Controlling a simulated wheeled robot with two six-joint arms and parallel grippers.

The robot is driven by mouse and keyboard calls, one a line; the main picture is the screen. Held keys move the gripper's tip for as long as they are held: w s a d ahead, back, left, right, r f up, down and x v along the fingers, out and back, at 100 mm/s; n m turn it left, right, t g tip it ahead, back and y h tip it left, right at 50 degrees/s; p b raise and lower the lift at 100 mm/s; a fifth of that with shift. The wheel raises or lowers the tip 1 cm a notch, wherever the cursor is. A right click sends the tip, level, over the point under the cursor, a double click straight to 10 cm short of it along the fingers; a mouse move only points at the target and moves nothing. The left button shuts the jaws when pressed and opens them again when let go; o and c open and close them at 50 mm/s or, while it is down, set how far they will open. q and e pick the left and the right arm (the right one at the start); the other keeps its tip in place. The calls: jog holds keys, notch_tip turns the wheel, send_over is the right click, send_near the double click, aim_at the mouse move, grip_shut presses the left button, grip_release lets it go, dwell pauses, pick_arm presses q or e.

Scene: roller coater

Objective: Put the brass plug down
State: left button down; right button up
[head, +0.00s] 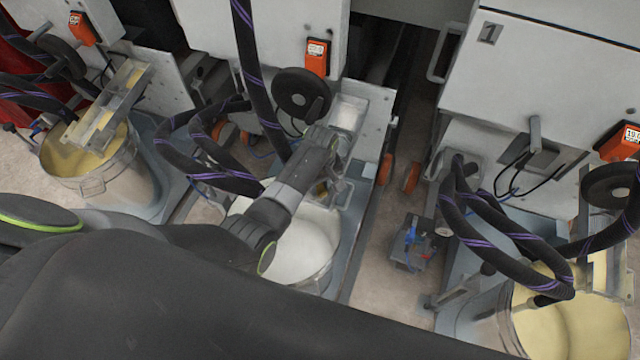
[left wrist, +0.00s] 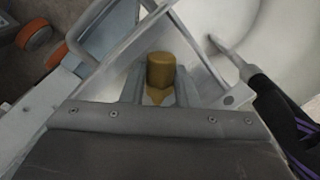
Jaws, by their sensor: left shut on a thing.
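The brass plug (left wrist: 161,72) is a short golden-brown cylinder, upright in the left wrist view between the two fingers of my left gripper (left wrist: 158,88). The gripper is shut on it. Behind the plug is a grey metal trough (left wrist: 112,75); I cannot tell whether the plug touches it. In the head view my left gripper (head: 326,186) reaches down beside the middle machine, at the edge of a white bucket (head: 305,250). My wrist and fingers hide most of the plug there. My right gripper is not in view.
Thick black hoses with purple stripes (head: 208,150) loop close left of my arm. A black handwheel (head: 301,94) is above the gripper. Buckets of yellow liquid stand at left (head: 90,165) and right (head: 570,330). A small grey box (head: 411,245) with blue and red items sits on the floor.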

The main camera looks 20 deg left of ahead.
pick_arm(q)
jog(key=shift+f, duration=0.2)
jog(key=c, duration=1.1)
grip_release()
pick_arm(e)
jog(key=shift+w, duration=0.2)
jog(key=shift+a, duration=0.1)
